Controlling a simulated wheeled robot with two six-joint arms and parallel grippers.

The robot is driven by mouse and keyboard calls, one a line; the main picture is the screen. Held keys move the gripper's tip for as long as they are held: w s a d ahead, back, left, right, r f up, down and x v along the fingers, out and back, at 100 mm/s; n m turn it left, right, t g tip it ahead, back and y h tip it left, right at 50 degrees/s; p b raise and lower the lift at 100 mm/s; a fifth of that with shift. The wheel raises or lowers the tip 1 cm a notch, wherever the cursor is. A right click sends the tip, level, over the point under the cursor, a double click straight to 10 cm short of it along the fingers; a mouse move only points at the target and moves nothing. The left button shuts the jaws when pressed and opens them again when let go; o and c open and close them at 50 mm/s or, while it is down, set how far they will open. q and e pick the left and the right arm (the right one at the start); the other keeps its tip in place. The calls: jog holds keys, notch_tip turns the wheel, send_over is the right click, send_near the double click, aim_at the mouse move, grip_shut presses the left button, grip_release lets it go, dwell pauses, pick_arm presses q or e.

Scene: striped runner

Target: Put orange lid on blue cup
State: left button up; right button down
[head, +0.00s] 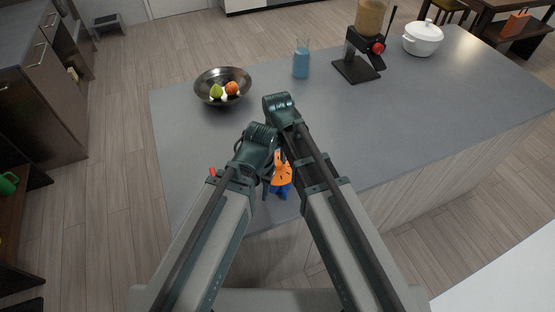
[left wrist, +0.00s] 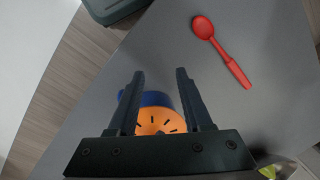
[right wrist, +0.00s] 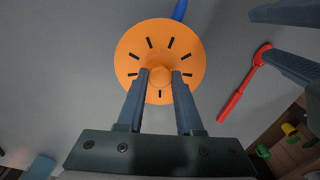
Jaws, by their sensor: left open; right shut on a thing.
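The orange lid (head: 284,172), a disc with black slots, shows between my arms in the head view. In the right wrist view the lid (right wrist: 138,50) faces me, and my right gripper (right wrist: 160,76) is shut on its central knob. The blue cup (head: 283,191) shows just below the lid in the head view, partly covered; a blue bit (right wrist: 181,10) also shows past the lid's edge. In the left wrist view my left gripper (left wrist: 158,75) is open, its fingers apart with the lid (left wrist: 160,122) and blue cup (left wrist: 155,99) showing between them. I cannot tell whether lid and cup touch.
A red spoon (left wrist: 222,52) lies on the grey counter (head: 390,120). A dark bowl of fruit (head: 205,91), a blue-filled glass (head: 301,66), a blender (head: 357,70) and a white pot (head: 423,42) stand farther back. The counter's right part is clear.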

grip_release()
dwell(0.4)
jog(key=shift+r, duration=0.1)
jog(key=shift+r+p, duration=3.45)
jog(key=shift+p, duration=0.1)
jog(key=shift+s+f, duration=0.1)
jog(key=shift+f, duration=0.05)
